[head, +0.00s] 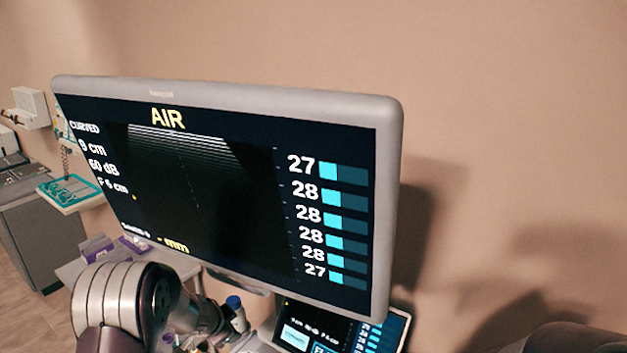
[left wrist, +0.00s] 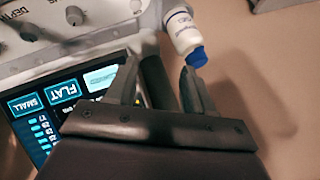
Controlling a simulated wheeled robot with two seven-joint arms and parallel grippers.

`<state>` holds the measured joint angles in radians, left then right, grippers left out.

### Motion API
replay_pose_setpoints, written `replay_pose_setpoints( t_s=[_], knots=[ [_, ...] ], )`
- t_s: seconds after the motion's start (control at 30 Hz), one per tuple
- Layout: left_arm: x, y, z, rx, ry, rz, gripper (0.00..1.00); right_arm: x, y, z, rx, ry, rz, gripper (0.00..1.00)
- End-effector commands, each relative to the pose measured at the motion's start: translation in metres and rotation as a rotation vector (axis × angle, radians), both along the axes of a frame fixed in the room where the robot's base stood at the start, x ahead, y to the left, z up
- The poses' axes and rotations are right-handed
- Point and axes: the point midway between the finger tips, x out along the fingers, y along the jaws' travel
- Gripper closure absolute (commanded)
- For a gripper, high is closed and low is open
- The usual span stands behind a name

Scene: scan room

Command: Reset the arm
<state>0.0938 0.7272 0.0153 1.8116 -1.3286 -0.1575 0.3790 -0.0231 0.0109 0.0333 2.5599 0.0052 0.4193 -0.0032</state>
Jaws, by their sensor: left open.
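My left arm (head: 120,300) comes in at the lower left of the head view, in front of the ultrasound machine. In the left wrist view my left gripper (left wrist: 160,85) is open, with its two fingers spread. A dark cylindrical part shows between and beyond the fingers; I cannot tell what it is. A white bottle with a blue cap (left wrist: 182,30) is just past the right-hand finger's tip; I cannot tell whether they touch. The bottle also shows in the head view (head: 236,310). My right gripper is not in view.
A large monitor (head: 390,200) reading "AIR" fills the middle of the head view. Below it is a lit touch panel (head: 345,330), also in the left wrist view (left wrist: 50,110) beside a knob panel (left wrist: 40,20). A teal tray (head: 70,190) is at left. Bare wall lies right.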

Motion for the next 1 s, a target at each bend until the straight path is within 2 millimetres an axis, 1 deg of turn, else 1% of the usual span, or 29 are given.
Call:
replay_pose_setpoints(
  t_s=[0.03,0.07,0.1,0.17,0.2,0.27,0.3,0.4,0.47,0.53,0.6,1.0],
  knots=[
    [-0.028,0.011,0.005,0.011,0.053,0.131,0.47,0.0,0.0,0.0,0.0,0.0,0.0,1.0],
    [-0.051,0.018,0.006,0.017,0.101,0.221,0.47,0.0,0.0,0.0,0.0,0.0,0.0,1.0],
    [-0.086,0.025,0.008,0.019,0.178,0.336,0.47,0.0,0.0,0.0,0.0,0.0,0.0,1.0],
    [-0.143,0.026,0.01,0.002,0.304,0.489,0.47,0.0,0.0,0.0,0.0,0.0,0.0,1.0],
    [-0.178,0.021,0.013,-0.019,0.382,0.573,0.47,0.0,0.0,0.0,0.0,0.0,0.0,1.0],
    [-0.226,0.011,0.018,-0.063,0.486,0.679,0.47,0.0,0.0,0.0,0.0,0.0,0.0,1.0],
    [-0.253,0.002,0.023,-0.098,0.541,0.739,0.47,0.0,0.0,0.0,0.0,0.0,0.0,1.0],
    [-0.301,-0.018,0.036,-0.194,0.602,0.854,0.47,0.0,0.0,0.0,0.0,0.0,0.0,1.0],
    [-0.308,-0.022,0.045,-0.216,0.58,0.855,0.47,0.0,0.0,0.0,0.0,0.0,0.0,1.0],
    [-0.304,-0.024,0.053,-0.227,0.546,0.84,0.47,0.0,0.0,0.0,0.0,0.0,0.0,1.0],
    [-0.302,-0.025,0.056,-0.233,0.531,0.833,0.47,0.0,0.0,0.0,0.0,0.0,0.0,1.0],
    [-0.301,-0.025,0.056,-0.232,0.529,0.831,0.47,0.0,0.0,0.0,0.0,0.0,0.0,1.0]
  ],
)
